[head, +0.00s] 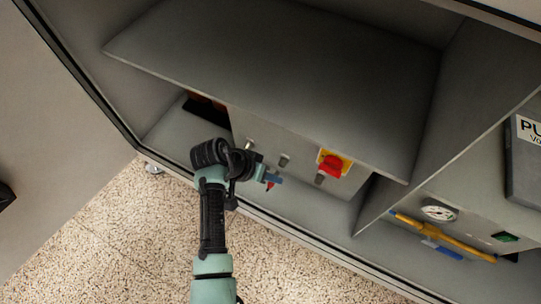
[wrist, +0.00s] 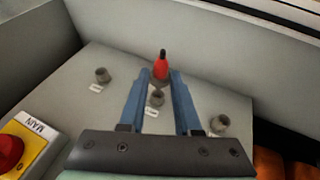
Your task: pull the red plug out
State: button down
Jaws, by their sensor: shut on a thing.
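The red plug (wrist: 161,68) has a black tip and sits between the blue fingertips of my gripper (wrist: 159,75) in the wrist view. My gripper is shut on it. In the head view the plug (head: 269,186) shows as a small red piece below the blue fingers of my gripper (head: 271,179), in front of the grey panel (head: 300,172). The plug looks apart from this socket, though the fingers partly crowd the view.
A red-and-yellow main switch (head: 332,165) stands right of the sockets in the head view. A grey shelf (head: 280,75) overhangs the panel.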

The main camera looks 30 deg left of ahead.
aim_at(268, 189)
jog(key=shift+s+r+p, duration=0.1)
jog(key=shift+s+p, duration=0.95)
jog(key=shift+s, duration=0.45)
jog(key=shift+a, duration=0.1)
